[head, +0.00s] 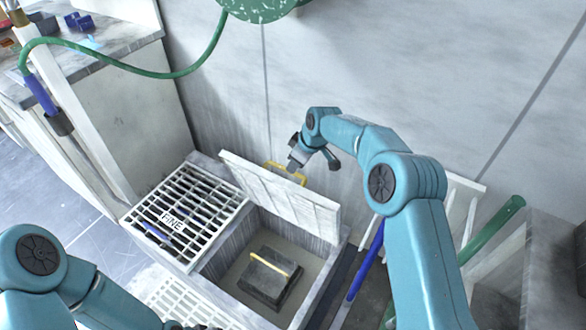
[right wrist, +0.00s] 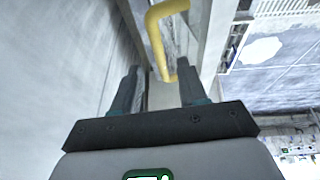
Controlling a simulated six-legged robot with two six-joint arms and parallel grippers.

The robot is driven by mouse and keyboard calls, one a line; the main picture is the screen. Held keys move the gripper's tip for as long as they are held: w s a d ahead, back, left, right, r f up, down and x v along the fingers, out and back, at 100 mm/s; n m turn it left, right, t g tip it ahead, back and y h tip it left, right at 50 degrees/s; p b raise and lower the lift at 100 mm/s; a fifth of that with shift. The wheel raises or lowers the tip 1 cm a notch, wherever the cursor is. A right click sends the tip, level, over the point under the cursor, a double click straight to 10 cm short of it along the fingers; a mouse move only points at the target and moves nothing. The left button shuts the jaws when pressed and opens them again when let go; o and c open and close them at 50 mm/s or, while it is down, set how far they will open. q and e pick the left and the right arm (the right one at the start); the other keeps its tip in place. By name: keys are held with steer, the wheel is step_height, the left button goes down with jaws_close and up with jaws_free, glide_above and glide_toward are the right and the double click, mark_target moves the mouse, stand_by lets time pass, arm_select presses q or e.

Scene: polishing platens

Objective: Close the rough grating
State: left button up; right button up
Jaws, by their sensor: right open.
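A pale slatted panel (head: 280,196), which I take to be the rough grating, stands raised and tilted at the back of an open pit (head: 215,268). No label is readable on it. Its yellow handle (head: 272,166) shows at its far side, by the wall. My right gripper (head: 291,168) is open at this handle. In the right wrist view the yellow handle (right wrist: 157,40) lies ahead of and between the open fingers (right wrist: 158,80), not clasped.
A grating marked FINE (head: 185,215) lies flat left of the pit. A dark block with a yellow bar (head: 270,278) sits inside the pit. Another white grating (head: 165,290) lies in front. Blue (head: 366,262) and green (head: 490,230) pipes stand right.

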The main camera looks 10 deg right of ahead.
steer(key=x, duration=0.4)
steer(key=shift+d+f, duration=0.25)
steer(key=shift+d, duration=0.1)
steer(key=shift+w+a+f, duration=0.1)
steer(key=shift+w+f, duration=0.05)
steer(key=shift+f, duration=0.05)
steer(key=shift+a, duration=0.35)
steer(key=shift+w+d+f, duration=0.1)
steer(key=shift+f, duration=0.05)
steer(key=shift+d, duration=0.15)
steer(key=shift+c, duration=0.2)
steer(key=c, duration=0.6)
jaws_close()
